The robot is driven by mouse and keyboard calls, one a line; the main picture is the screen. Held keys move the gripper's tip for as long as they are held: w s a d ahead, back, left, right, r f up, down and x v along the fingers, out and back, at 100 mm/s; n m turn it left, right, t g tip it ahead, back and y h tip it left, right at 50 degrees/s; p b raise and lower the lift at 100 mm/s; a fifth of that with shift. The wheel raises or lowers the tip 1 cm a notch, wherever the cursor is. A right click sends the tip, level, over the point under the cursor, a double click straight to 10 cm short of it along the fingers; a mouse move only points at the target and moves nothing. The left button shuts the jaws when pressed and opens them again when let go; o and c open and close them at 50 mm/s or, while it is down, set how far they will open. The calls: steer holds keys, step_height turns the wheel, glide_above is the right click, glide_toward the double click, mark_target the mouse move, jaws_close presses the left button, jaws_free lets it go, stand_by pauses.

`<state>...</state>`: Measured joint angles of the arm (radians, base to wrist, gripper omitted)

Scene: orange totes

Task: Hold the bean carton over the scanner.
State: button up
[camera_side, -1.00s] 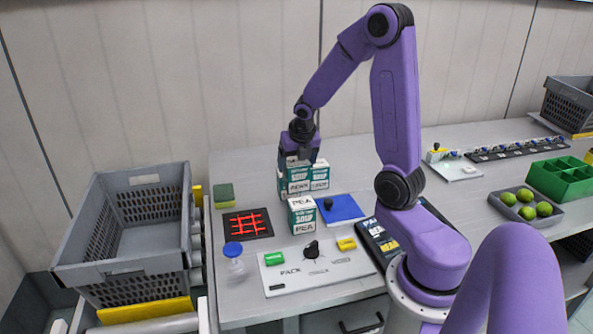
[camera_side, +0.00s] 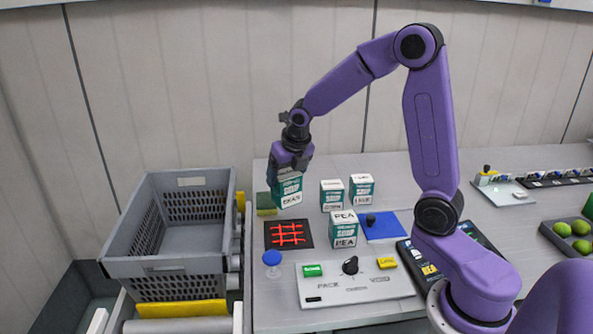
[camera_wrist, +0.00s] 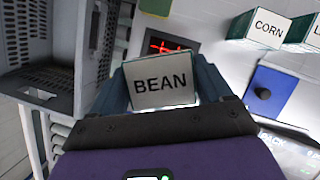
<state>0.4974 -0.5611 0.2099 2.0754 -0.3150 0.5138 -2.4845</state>
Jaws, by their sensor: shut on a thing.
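The bean carton (camera_side: 288,188), white and green, is held in my gripper (camera_side: 290,172) in the side view, raised above the table. In the wrist view its white face reading BEAN (camera_wrist: 163,82) shows between the two fingers, which are shut on it. The scanner (camera_side: 289,235), a black square with a glowing red grid, lies flat on the table, below and in front of the carton in the side view. In the wrist view part of the red grid (camera_wrist: 168,47) shows just past the carton; the rest is hidden.
A corn carton (camera_side: 332,195), another carton (camera_side: 361,188) and a pea carton (camera_side: 343,229) stand to the right, near a blue mat (camera_side: 384,226). A grey crate (camera_side: 165,264) is at left. A button panel (camera_side: 340,289) and a blue-capped bottle (camera_side: 272,259) lie in front.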

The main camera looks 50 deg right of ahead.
mark_target(287, 197)
steer(key=shift+f, duration=3.85)
steer(key=shift+r, duration=0.1)
steer(key=shift+r, duration=2.15)
steer(key=shift+r, duration=0.1)
